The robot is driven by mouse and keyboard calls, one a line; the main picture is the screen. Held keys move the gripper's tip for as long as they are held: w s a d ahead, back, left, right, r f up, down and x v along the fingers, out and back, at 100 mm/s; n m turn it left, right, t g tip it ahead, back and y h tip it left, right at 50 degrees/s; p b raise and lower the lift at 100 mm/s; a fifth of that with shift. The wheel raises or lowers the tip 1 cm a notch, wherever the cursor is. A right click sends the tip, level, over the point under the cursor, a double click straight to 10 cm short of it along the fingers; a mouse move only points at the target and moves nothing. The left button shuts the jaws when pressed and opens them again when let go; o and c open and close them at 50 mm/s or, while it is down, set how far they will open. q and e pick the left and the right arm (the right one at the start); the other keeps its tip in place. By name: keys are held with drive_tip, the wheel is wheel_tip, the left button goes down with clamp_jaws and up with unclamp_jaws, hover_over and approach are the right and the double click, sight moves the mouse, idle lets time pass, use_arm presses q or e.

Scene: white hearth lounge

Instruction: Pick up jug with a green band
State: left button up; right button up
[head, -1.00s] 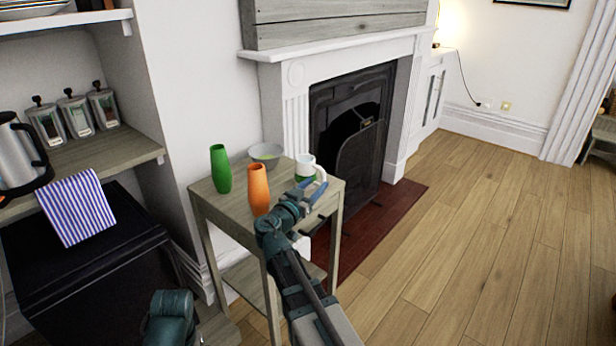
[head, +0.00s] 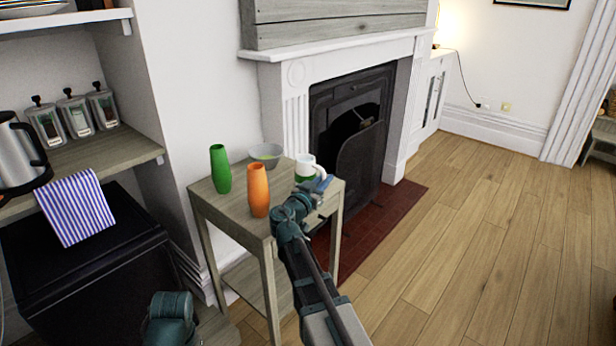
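The jug with a green band (head: 304,166) is white and stands upright on the small wooden table (head: 233,208), near its right back side. Its handle is on the right. My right gripper (head: 318,183) is at the jug's lower right front, with the wrist hiding part of the jug's base. The fingers are small and partly hidden, so I cannot tell whether they are open or touch the jug. Of my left arm only a link shows at the bottom edge; its gripper is out of view.
On the same table stand a green vase (head: 220,169), an orange vase (head: 258,190) just left of my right arm, and a grey bowl (head: 266,155) behind. The fireplace (head: 352,130) is behind the table. The wooden floor (head: 470,240) at right is clear.

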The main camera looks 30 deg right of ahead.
clamp_jaws()
idle(0.5)
use_arm(q)
drive_tip(key=shift+r, duration=0.1)
use_arm(e)
drive_tip(key=shift+r, duration=0.1)
idle(0.6)
